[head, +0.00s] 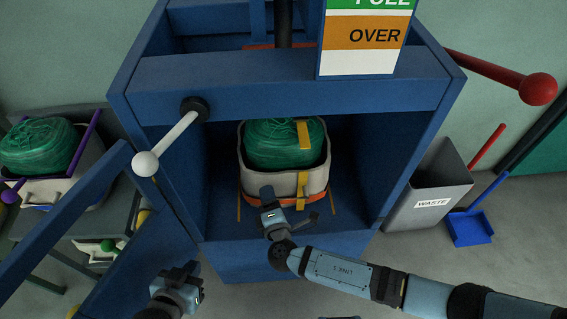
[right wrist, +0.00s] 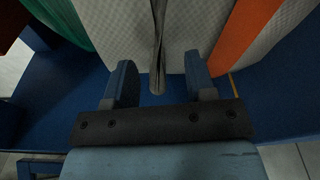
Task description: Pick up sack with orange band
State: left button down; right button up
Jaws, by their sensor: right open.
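The sack with orange band (head: 256,180) stands in the bay of a blue press, off-white with a dark rim and green netting (head: 280,142) inside. Its orange band (head: 317,198) runs low around it, and it also shows in the right wrist view (right wrist: 244,42). My right gripper (head: 268,197) is open at the sack's front, low down. In the right wrist view a narrow grey strap or fold (right wrist: 157,60) of the sack lies between its spread fingers, not clamped. My left gripper (head: 178,282) is low, in front of the press; its jaws are unclear.
The blue press (head: 280,85) has side walls close around the sack and a crossbeam above. A white-knobbed lever (head: 172,142) and red-knobbed lever (head: 500,75) stick out. A grey waste bin (head: 428,190) and blue dustpan (head: 470,228) stand right. Another netting-filled container (head: 90,165) is left.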

grip_shut()
jog(key=shift+d, duration=0.1)
dwell(1.2)
jog(key=shift+r, duration=0.1)
